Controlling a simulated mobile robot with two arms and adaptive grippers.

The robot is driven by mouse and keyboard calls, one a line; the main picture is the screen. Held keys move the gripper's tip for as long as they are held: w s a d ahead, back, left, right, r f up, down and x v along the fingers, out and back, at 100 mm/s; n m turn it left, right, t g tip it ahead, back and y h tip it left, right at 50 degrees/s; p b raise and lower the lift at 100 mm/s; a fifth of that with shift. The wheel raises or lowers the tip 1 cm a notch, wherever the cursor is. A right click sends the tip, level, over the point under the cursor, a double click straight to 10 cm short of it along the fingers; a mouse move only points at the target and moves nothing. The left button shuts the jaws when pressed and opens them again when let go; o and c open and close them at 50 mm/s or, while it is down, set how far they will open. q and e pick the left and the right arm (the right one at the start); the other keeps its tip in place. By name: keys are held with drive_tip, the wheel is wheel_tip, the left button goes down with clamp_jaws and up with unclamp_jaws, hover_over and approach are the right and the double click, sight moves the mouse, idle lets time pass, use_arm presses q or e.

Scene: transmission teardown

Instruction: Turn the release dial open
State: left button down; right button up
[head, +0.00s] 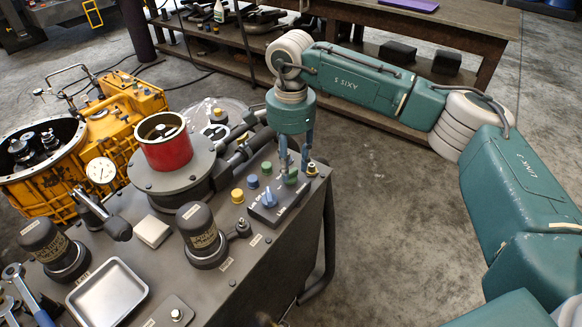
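The blue release dial (268,198) sits on a dark labelled plate (287,208) on the bench top, its raised grip pointing roughly toward the back. My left gripper is not in view.
Yellow and blue buttons (252,181) stand close to the dial. A red cylinder (166,143), dark capped canisters (201,234) and a metal tray (107,291) occupy the bench's left part. A yellow transmission housing (120,115) stands behind. The floor right of the bench is clear.

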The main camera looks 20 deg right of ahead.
sight(291, 173)
wheel_tip(291, 173, up, 10)
idle(0.3)
idle(0.3)
